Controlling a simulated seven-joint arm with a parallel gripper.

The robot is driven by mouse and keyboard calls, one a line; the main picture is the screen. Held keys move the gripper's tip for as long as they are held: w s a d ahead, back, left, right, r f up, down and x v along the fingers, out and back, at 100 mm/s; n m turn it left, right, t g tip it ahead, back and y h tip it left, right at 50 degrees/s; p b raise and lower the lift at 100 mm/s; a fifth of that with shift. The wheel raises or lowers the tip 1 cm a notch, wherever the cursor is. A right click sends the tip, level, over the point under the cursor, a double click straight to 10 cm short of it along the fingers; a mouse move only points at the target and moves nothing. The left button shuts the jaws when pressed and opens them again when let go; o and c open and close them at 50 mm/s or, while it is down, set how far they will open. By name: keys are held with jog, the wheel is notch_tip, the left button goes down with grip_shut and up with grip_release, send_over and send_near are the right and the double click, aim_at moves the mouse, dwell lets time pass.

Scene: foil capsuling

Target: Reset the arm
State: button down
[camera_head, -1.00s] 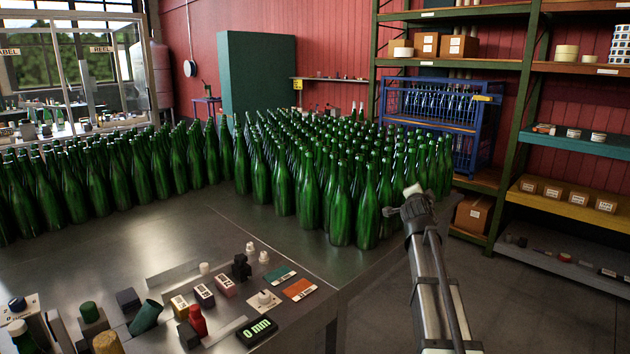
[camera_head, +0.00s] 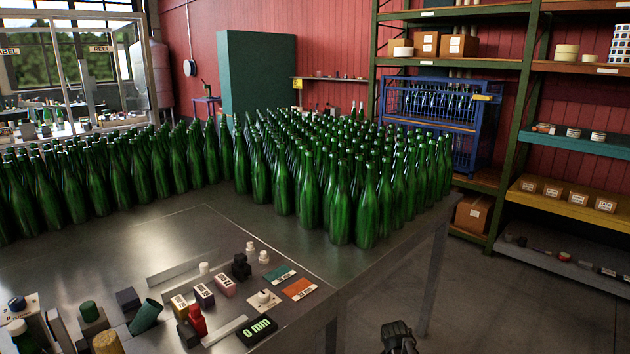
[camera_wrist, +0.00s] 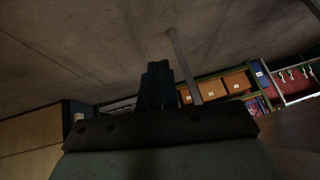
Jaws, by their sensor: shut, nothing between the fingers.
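My gripper (camera_head: 398,338) shows at the bottom edge of the head view, to the right of the metal table (camera_head: 190,235) and below the level of its top. Only a dark part of it is in the frame. In the wrist view the two dark fingers (camera_wrist: 157,85) are together, with nothing between them. The gripper is apart from the table and from everything on it.
Many green bottles (camera_head: 365,205) stand upright along the back of the table. A green display reading 0 mm (camera_head: 257,330), small blocks and cards lie near its front. Shelving (camera_head: 540,110) with boxes stands at the right. The floor (camera_head: 490,310) beside the table is clear.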

jog(key=s+a+f+n+g+y, duration=0.1)
jog(key=s+a+f+n+g, duration=0.15)
jog(key=s+f, duration=0.85)
jog(key=s+a+f+n+g+y, duration=0.1)
jog(key=s+a+f+n+g, duration=0.2)
jog(key=s+f, duration=0.75)
jog(key=s+a+f+n+g, duration=0.1)
jog(key=s+g, duration=0.1)
jog(key=s, duration=0.7)
jog(key=s+a+f+n+g, duration=0.1)
jog(key=s+a+g, duration=0.1)
jog(key=s, duration=0.8)
jog(key=s+a+f+n+g+y, duration=0.1)
jog(key=s+g, duration=0.2)
jog(key=s, duration=0.7)
jog(key=shift+a+f, duration=0.2)
jog(key=shift+f, duration=0.05)
jog(key=shift+n+g, duration=0.25)
